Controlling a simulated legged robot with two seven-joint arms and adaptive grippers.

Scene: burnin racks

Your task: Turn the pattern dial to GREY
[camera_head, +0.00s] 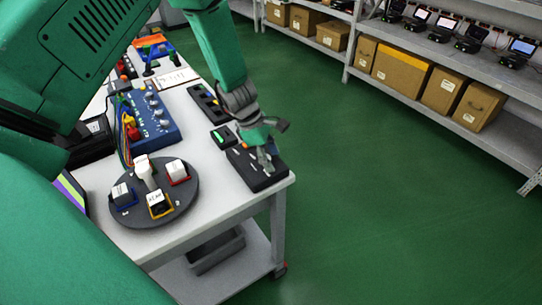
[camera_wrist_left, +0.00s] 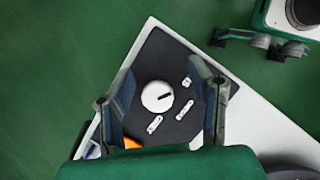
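The pattern dial is a round white knob (camera_wrist_left: 158,97) with a dark pointer mark, on a black control box (camera_wrist_left: 152,65). In the wrist view the mark points right and slightly up. Several small white labels or switches sit beside it; I cannot read them. The black box (camera_head: 246,172) lies at the table's near right corner in the head view, where my gripper hides much of its top. My left gripper (camera_head: 266,148) is over the box. In the wrist view its fingers (camera_wrist_left: 162,75) are spread apart, one on each side of the knob, not touching it.
A dark round plate (camera_head: 182,203) with several labelled blocks stands on the white table (camera_head: 228,208). A blue box with knobs (camera_head: 152,122) and a black tray (camera_head: 205,102) lie farther back. Shelves with cartons (camera_head: 400,72) stand across the open green floor.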

